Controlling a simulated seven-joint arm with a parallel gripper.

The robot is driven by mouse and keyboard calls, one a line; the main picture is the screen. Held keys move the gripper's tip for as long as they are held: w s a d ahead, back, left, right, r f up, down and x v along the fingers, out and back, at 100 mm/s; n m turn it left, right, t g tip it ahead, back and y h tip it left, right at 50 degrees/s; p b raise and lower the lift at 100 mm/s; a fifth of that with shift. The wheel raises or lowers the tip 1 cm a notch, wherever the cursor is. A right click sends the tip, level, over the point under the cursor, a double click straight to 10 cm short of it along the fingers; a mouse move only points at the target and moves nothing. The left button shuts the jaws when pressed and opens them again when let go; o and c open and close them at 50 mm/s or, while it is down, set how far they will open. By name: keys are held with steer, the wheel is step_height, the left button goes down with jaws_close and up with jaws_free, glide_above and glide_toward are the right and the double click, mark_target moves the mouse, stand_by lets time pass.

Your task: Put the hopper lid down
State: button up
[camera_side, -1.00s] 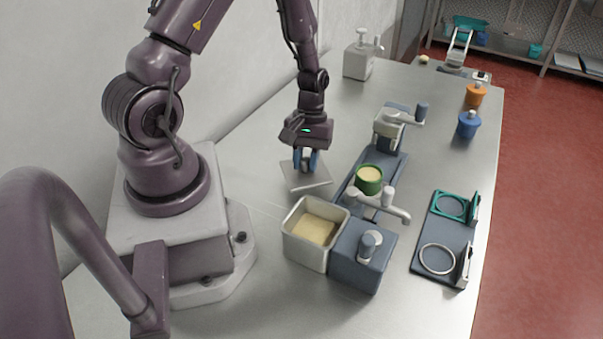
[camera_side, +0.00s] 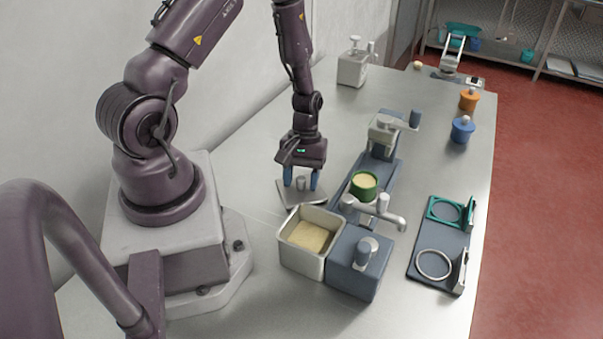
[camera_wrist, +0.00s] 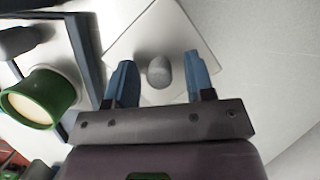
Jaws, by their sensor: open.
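The hopper lid (camera_side: 312,197) is a flat grey square plate with a rounded knob (camera_wrist: 159,72) in its middle. It lies flat on the bench behind the hopper (camera_side: 285,246), an open square metal box with pale yellow contents. The lid also shows in the wrist view (camera_wrist: 160,28). My gripper (camera_side: 301,181) is over the lid, with its blue fingers spread. In the wrist view my gripper (camera_wrist: 160,78) has one finger on each side of the knob, with a clear gap on both sides.
A green cup (camera_side: 364,187) with pale contents stands on the dark blue station right of the lid. A blue-grey block (camera_side: 358,275) adjoins the hopper. A dark tray with rings (camera_side: 432,240) lies at the right. The bench left of the lid is clear.

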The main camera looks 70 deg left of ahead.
steer(key=v, duration=1.2)
steer(key=d+r+m+t+y, duration=0.2)
steer(key=d+r+m, duration=0.35)
steer(key=r, duration=0.65)
steer(key=s+d+r+m+t+y, duration=0.1)
steer(key=s+d+r+m+t, duration=0.4)
steer(key=s+d+r, duration=0.3)
step_height(320, 180, up, 2)
steer(key=shift+d+r+m, duration=0.1)
steer(key=shift+d+m, duration=0.5)
steer(key=shift+m, duration=0.05)
